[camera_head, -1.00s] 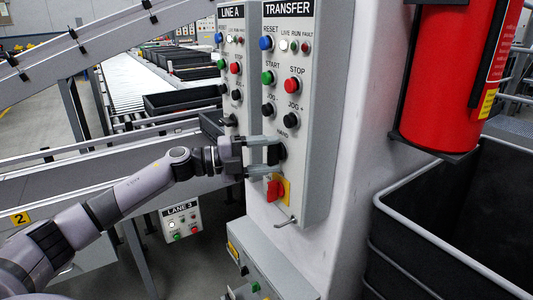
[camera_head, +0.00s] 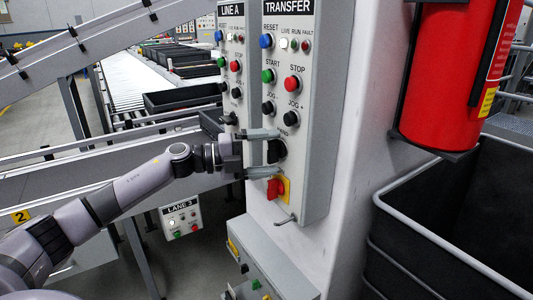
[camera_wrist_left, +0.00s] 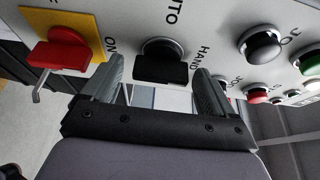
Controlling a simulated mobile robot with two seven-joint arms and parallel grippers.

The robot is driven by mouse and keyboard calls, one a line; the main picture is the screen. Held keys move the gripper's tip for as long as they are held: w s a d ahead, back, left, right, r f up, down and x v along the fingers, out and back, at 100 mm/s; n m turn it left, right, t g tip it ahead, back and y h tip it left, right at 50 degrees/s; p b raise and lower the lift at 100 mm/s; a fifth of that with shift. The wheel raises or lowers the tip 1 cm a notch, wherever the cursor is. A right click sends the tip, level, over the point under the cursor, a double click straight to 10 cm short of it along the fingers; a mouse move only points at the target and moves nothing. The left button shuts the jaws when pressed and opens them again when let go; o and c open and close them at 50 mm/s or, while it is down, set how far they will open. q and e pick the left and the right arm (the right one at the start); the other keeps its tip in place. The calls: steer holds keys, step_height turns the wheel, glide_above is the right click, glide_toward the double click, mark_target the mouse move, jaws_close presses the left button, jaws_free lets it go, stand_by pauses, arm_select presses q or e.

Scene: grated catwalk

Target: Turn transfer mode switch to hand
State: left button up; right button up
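The transfer mode switch (camera_head: 276,152) is a black knob low on the grey TRANSFER panel (camera_head: 310,120), above a red rotary switch (camera_head: 275,189) on a yellow plate. My left gripper (camera_head: 279,153) points at the knob, with one finger above it and one below. In the left wrist view the knob (camera_wrist_left: 161,64) shows between the two spread fingers (camera_wrist_left: 156,84), with visible gaps on both sides. AUTO and HAND lettering shows beside it. The fingers partly cover the panel, and I cannot tell the knob's exact setting. My right gripper is not in view.
The LINE A panel (camera_head: 232,70) stands close on the left. A red extinguisher (camera_head: 445,80) hangs at right above a black bin (camera_head: 460,220). A grey box (camera_head: 262,262) sits below the panel. Conveyor rails (camera_head: 110,160) lie behind my arm.

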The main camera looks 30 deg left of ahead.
mark_target(268, 155)
arm_select(q)
steer(key=b+v, duration=0.2)
steer(key=v, duration=0.3)
steer(key=shift+s+a+f, duration=0.15)
steer(key=shift+v, duration=0.85)
steer(key=shift+r, duration=0.25)
